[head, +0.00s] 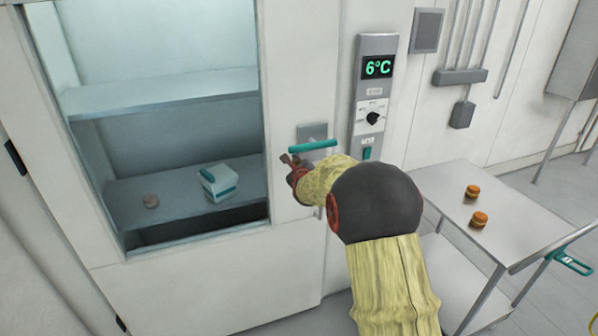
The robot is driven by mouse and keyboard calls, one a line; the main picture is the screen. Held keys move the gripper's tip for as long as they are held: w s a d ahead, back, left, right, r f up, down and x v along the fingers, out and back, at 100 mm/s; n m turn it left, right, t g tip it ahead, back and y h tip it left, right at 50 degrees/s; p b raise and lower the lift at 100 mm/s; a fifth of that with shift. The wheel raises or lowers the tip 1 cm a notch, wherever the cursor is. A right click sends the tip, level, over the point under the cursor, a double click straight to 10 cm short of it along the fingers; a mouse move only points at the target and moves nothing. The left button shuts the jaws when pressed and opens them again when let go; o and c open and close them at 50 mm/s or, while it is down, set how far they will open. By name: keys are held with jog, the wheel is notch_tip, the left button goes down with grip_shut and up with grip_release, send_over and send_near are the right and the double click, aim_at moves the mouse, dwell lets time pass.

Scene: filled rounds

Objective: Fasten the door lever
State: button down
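The door lever (312,145) is a teal bar on a grey plate on the white door's right edge. It lies nearly level, tilted slightly up to the right. The door (205,275) has a large window and appears to sit flush in its frame. My gripper (286,158) is just below and left of the lever, in front of the door. My arm covers the area under the lever. The fingers are small and partly hidden, so I cannot tell whether they touch the lever or how far apart they are.
A control panel (375,95) reads 6°C. A cart (520,220) on the right carries two orange-brown rounds (479,219). Floor shows between cart and wall.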

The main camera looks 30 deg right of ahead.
jog(key=shift+w+a+r+b, duration=0.1)
jog(key=shift+r+b, duration=0.2)
jog(key=shift+r, duration=0.4)
jog(key=shift+w, duration=0.1)
notch_tip(320, 180, down, 6)
jog(key=b, duration=0.5)
jog(key=s+a+r+p, duration=0.2)
jog(key=s+r, duration=0.2)
jog(key=s, duration=0.5)
jog(key=shift+s, duration=0.25)
jog(key=shift+r, duration=0.1)
